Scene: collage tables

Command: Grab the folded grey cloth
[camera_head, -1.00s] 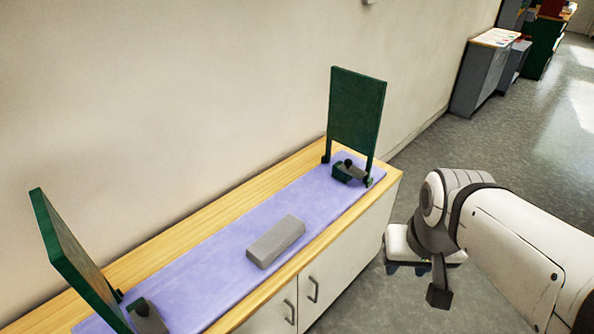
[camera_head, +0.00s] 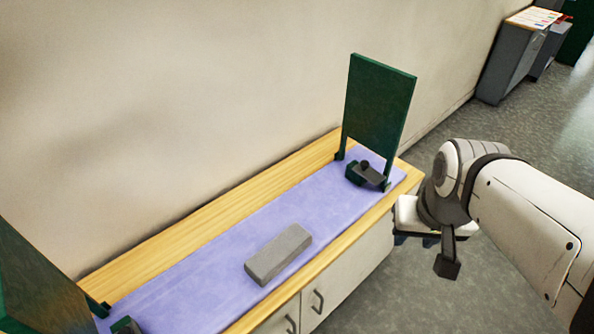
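The folded grey cloth (camera_head: 278,254) looks like a flat grey block. It lies on the purple mat (camera_head: 225,250) on top of the wooden-topped cabinet, near the front edge. My gripper (camera_head: 447,266) is to the right of the cloth, off the cabinet's right end and apart from it. One dark finger hangs down below my white arm. The rest of the gripper is hidden or unclear, so I cannot tell its opening. Nothing is seen held in it.
A green upright panel (camera_head: 378,112) stands at the mat's right end, with a small dark clamp-like object (camera_head: 367,175) before it. Another green panel (camera_head: 35,290) stands at the left end. A wall runs behind. Grey cabinets (camera_head: 512,62) stand far right. The mat around the cloth is clear.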

